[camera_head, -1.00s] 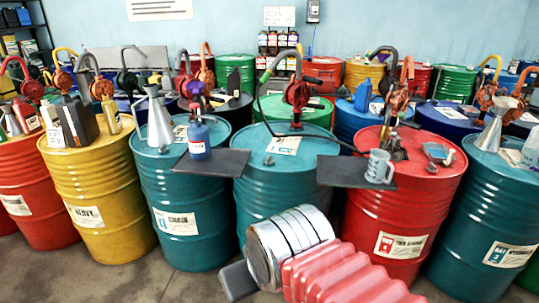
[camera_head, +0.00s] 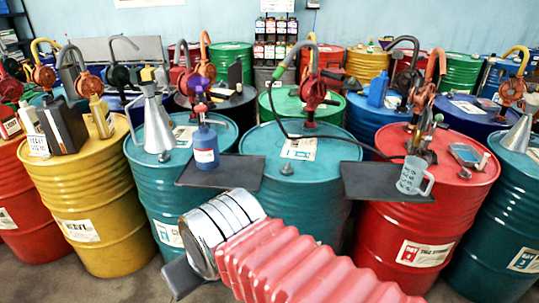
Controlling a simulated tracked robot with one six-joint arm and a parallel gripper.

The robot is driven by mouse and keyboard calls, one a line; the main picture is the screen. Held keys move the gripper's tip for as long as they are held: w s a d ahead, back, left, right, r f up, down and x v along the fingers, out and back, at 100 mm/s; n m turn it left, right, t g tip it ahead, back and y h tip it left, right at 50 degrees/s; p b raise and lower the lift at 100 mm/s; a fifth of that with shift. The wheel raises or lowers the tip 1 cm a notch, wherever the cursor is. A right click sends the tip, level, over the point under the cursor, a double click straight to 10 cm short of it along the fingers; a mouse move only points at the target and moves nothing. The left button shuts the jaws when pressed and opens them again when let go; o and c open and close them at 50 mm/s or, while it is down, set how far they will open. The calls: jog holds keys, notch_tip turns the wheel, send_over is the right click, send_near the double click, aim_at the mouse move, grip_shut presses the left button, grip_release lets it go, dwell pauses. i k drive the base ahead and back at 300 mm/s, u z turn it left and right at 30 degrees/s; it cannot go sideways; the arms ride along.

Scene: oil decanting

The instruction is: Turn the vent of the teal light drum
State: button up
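A teal drum (camera_head: 262,192) stands in the middle, with a red hand pump (camera_head: 312,93), a paper label and a small grey vent cap (camera_head: 287,169) on its lid. A second teal drum (camera_head: 139,157) is to its left, with a metal funnel and a small cap (camera_head: 164,156) on its lid. A third teal drum (camera_head: 480,222) is at the right edge. I cannot read which one is marked light. The dark end of my gripper (camera_head: 181,278) shows low in front of the left and middle teal drums, apart from both lids. Its fingers are not clear.
Dark shelf plates (camera_head: 221,172) jut out at lid height, one with a blue bottle (camera_head: 205,147), another (camera_head: 370,182) with a grey jug (camera_head: 412,176). A black hose crosses the middle lid. Yellow (camera_head: 85,190) and red (camera_head: 423,215) drums crowd both sides. Bare floor shows at front left.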

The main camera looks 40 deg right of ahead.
aim_at(285, 170)
jog(key=z, duration=0.05)
jog(key=i, duration=0.8)
jog(key=z, duration=0.85)
jog(key=i, duration=0.85)
jog(key=z, duration=0.6)
